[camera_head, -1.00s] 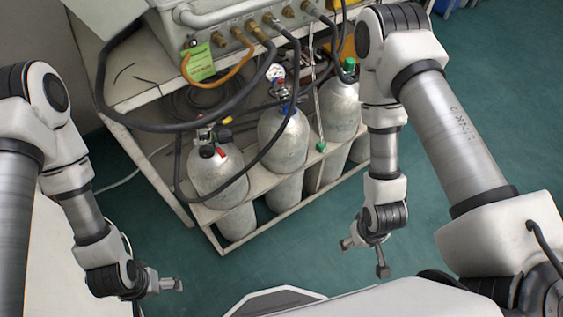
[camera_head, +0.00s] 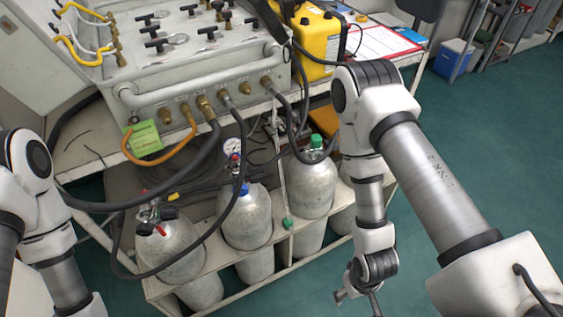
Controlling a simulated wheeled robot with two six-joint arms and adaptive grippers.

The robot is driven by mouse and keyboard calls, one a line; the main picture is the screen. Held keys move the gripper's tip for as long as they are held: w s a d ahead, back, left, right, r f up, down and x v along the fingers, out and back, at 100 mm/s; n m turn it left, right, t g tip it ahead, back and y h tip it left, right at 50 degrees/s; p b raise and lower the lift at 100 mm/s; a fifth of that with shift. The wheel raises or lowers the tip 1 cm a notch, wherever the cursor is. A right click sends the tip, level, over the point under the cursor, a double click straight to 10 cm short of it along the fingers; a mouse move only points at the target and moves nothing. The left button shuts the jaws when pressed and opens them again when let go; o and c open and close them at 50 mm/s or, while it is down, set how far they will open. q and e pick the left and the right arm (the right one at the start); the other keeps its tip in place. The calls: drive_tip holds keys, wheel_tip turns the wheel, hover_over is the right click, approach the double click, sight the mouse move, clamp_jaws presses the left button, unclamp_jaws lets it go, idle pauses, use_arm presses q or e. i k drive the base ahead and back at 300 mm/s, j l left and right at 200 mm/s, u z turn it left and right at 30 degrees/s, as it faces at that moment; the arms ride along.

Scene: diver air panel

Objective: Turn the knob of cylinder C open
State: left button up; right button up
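The grey valve panel (camera_head: 185,75) with black T-handles sits on the bench above the rack. Dark hoses (camera_head: 217,230) loop in front of the cylinders. A yellow case (camera_head: 318,42) and a clipboard (camera_head: 385,42) are behind. The green floor (camera_head: 450,140) at right is clear.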

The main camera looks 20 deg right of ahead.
sight(259, 177)
drive_tip(key=l+u, duration=0.35)
drive_tip(key=l, duration=0.95)
drive_tip(key=u, duration=0.55)
drive_tip(key=l+u, duration=0.3)
drive_tip(key=k+l+u, duration=0.15)
drive_tip(key=l+u, duration=0.15)
drive_tip(key=l, duration=0.15)
drive_tip(key=k+l+u, duration=0.1)
drive_tip(key=l+u, duration=0.15)
drive_tip(key=l, duration=0.15)
drive_tip(key=k+l+u, duration=0.15)
drive_tip(key=l+u, duration=0.15)
drive_tip(key=k+l, duration=0.2)
drive_tip(key=l, duration=0.2)
drive_tip(key=k+l, duration=0.25)
drive_tip(key=l, duration=0.2)
drive_tip(key=k+l+u, duration=0.1)
drive_tip(key=l, duration=0.3)
drive_tip(key=k, duration=0.1)
